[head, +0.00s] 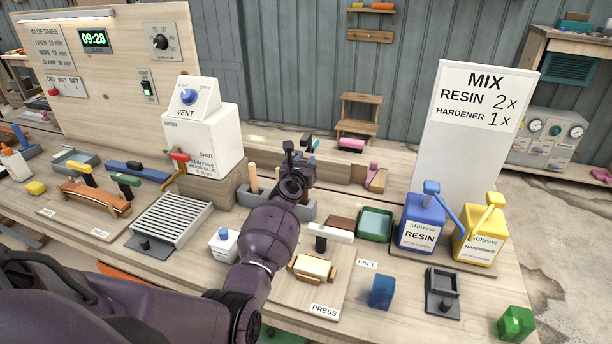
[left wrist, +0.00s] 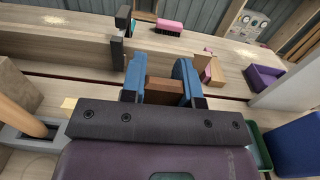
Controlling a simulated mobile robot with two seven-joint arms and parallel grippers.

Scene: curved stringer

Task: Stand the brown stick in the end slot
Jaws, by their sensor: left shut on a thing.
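My left gripper (head: 298,158) is over the bench behind the grey slotted rack. In the left wrist view its two blue fingers (left wrist: 160,82) are shut on the brown stick (left wrist: 165,90), which shows as a short brown piece between them. In the head view my gripper and arm hide most of the stick. The grey rack (head: 248,199) stands on the bench, with a tan stick (head: 253,178) upright in its left end. My arm covers the rack's middle. The left wrist view shows the tan stick (left wrist: 18,117) at lower left. My right gripper is not in view.
A white glue box (head: 205,145) on a wooden block stands left of the rack. A green tray (head: 375,224), blue resin can (head: 421,222) and yellow hardener can (head: 480,235) stand to the right. A hammer (head: 330,232) lies in front. A pink brush (left wrist: 170,25) lies behind.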

